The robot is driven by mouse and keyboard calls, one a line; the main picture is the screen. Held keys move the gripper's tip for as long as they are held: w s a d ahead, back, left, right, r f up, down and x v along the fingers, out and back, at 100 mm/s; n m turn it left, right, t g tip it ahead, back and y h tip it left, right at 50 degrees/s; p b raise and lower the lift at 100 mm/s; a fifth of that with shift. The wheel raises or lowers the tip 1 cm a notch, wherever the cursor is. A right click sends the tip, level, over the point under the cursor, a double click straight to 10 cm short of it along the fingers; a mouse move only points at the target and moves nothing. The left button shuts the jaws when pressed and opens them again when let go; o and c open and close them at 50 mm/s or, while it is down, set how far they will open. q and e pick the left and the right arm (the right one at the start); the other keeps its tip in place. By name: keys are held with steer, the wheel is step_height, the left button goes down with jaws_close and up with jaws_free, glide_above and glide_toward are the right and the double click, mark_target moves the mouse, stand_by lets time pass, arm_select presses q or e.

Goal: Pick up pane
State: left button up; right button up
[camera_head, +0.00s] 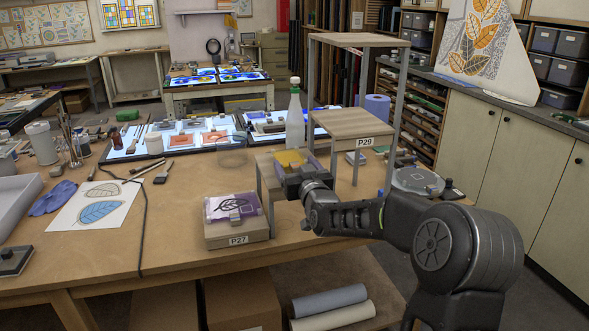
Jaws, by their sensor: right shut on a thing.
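My right gripper (292,176) reaches in from the right, over a low wooden stand at the front of the table. It is shut on a pane (291,158) with a yellow patch and a purple edge, whose lower part the gripper hides. I cannot tell whether the pane still touches the stand. Another purple pane (222,208) with a dark leaf drawing lies on the block marked P27 (236,234), to the left of the gripper. My left gripper is not in view.
A taller stand marked P29 (352,124) is behind and right of the gripper, under a high shelf frame. Leaf drawings (97,205), a blue glove (53,197) and brushes lie at left.

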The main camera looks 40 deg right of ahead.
step_height(320, 180, up, 9)
steer(key=shift+f+b, duration=0.15)
steer(key=shift+b, duration=0.5)
steer(key=shift+r, duration=0.25)
